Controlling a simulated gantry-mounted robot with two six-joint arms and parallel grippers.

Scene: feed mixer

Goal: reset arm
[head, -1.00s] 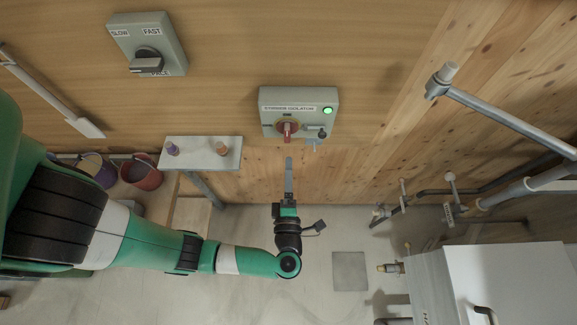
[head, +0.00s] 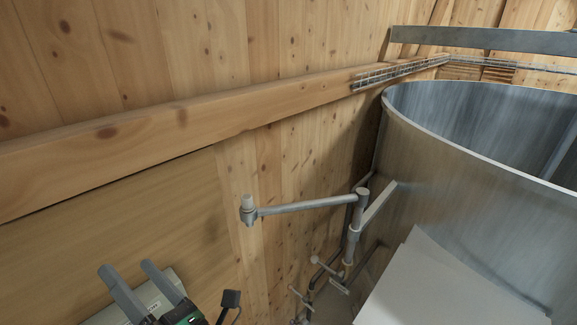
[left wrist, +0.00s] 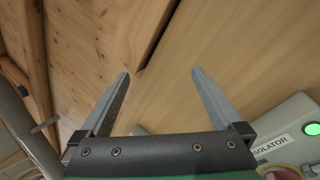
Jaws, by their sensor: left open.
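My left gripper (head: 142,290) shows at the bottom left of the head view, in front of the pale isolator box (head: 128,312), which it partly hides. Its two grey fingers are apart with nothing between them. In the left wrist view the same gripper (left wrist: 158,85) is open and empty, its fingers toward the wood-panelled wall. The isolator box (left wrist: 305,112) stands at the lower right there, with a lit green lamp (left wrist: 315,128) and part of a red knob (left wrist: 283,173). My right gripper is in neither view.
A large metal tank (head: 440,150) fills the right of the head view, with a white panel (head: 450,285) below it. A grey jointed pipe arm (head: 300,208) sticks out left from near the tank. A wooden beam (head: 200,122) runs along the wall.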

